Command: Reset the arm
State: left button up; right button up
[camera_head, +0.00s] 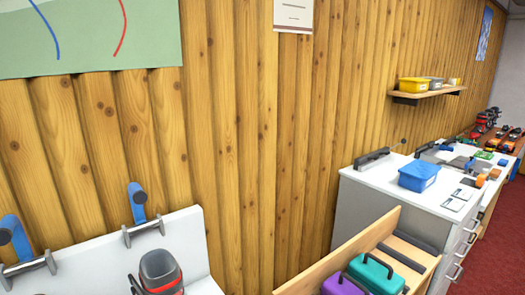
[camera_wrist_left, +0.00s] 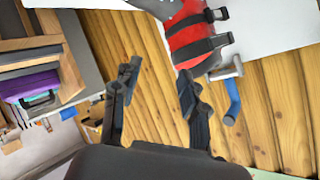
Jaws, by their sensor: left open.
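My left gripper (camera_wrist_left: 158,80) shows in the left wrist view. Its two dark fingers stand apart, with only the wooden wall seen between them, and it holds nothing. A red and black boot-like object (camera_wrist_left: 193,38) appears beyond the right finger, against a white surface. I cannot tell how far it is from the finger. The head view shows no gripper, and my right gripper is in neither view.
A red and grey boot (camera_head: 160,270) stands by a white bench (camera_head: 185,232) with blue-handled clamps (camera_head: 138,203). A wooden rack (camera_head: 345,248) holds purple (camera_head: 340,286) and teal (camera_head: 375,273) cases. A blue bin (camera_head: 418,176) sits on a white cabinet. Wooden wall stands behind.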

pick_arm(q)
jog(key=s+f+n+g, duration=0.3)
jog(key=s+f+g, duration=0.2)
jog(key=s+f, duration=0.3)
jog(key=s+f+n+g, duration=0.3)
jog(key=s+f+g, duration=0.15)
jog(key=s, duration=0.55)
notch_tip(320, 180, down, 27)
jog(key=s, duration=0.2)
jog(key=s+a+f+g, duration=0.2)
jog(key=s+a+f, duration=0.1)
jog(key=s+f, duration=1.2)
jog(key=shift+s+m+h, duration=0.3)
jog(key=shift+s+m, duration=0.1)
jog(key=shift+s, duration=0.35)
